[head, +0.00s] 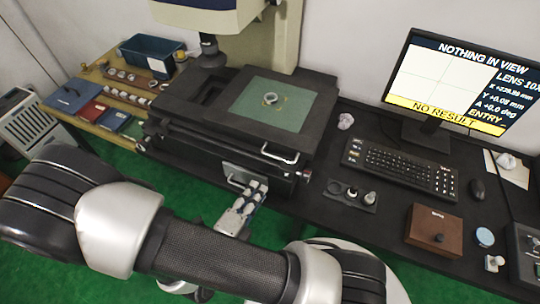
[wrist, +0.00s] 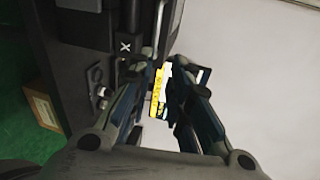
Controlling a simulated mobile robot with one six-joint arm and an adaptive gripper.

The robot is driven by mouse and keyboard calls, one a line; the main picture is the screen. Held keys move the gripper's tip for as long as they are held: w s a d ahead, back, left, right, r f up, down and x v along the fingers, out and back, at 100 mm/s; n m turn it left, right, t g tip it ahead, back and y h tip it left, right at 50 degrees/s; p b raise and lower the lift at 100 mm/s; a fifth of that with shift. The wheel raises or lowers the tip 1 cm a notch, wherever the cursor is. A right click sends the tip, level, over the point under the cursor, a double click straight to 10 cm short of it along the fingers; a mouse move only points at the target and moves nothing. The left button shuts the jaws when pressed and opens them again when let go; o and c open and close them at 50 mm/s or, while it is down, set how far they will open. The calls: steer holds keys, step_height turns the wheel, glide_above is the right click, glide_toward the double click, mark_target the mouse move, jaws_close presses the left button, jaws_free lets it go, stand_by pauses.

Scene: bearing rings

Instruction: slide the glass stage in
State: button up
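The glass stage (head: 298,118) is a greenish translucent plate set in the dark sliding table of the measuring machine. A small metal ring (head: 270,98) lies on it, right of the lens column. My gripper (head: 257,190) is in front of the machine, below the upper handle. A metal bar (wrist: 155,28) shows ahead of the fingertips, beside an "X" label.
The monitor (head: 450,78) reads "NOTHING IN VIEW" and "NO RESULT". A keyboard (head: 401,168), mouse (head: 478,189), small parts holder (head: 352,196) and wooden box (head: 434,229) stand on the right. A side bench (head: 90,125) with rings and a blue bin (head: 152,55) is at left.

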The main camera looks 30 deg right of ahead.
steer(key=n, duration=0.1)
steer(key=b, duration=0.4)
glide_toward(277, 157)
steer(key=shift+t+y, duration=0.3)
steer(key=x, duration=1)
steer(key=shift+d+f, duration=0.25)
steer(key=shift+c, duration=0.3)
steer(key=shift+s, duration=0.1)
jaws_close()
